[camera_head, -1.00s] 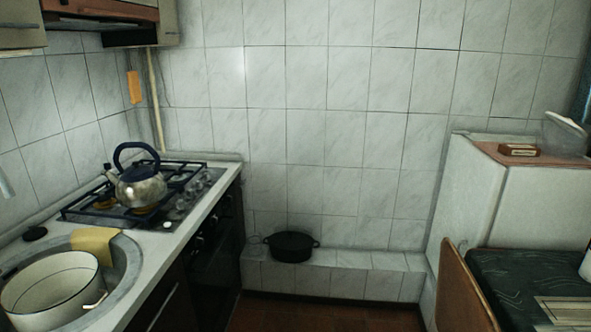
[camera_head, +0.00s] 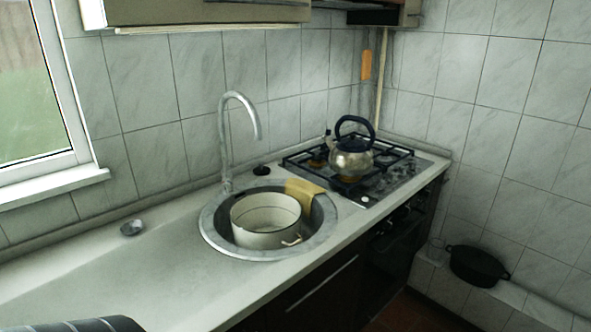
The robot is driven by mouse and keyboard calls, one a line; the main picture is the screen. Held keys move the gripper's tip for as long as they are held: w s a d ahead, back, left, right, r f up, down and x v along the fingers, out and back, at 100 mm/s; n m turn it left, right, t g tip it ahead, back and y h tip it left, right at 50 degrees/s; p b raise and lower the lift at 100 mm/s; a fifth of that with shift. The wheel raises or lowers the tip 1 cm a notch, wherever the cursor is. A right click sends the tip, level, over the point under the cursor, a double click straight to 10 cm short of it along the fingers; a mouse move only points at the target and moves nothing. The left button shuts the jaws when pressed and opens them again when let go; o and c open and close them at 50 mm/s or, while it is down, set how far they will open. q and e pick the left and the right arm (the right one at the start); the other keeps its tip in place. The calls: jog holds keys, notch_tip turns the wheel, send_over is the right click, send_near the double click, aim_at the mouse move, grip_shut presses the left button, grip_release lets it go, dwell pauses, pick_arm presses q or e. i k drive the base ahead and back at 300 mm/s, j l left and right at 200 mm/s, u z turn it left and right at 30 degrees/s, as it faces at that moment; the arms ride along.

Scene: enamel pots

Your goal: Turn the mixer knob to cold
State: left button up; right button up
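The mixer is a tall grey tap (camera_head: 224,140) with a curved spout, standing at the back left rim of the round sink (camera_head: 215,237). Its spout arches to the right over the sink. The tap's base is small in view, and I cannot clearly make out the knob or which way it is turned. Neither of my grippers is in view.
A cream enamel pot (camera_head: 262,236) sits in the sink, and a yellow cloth (camera_head: 303,188) hangs over the rim. A kettle (camera_head: 351,163) stands on the gas hob (camera_head: 388,180). A small metal dish (camera_head: 131,228) lies on the otherwise clear left counter (camera_head: 110,285).

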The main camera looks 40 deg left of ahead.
aim_at(227, 187)
jog(key=u, duration=1.75)
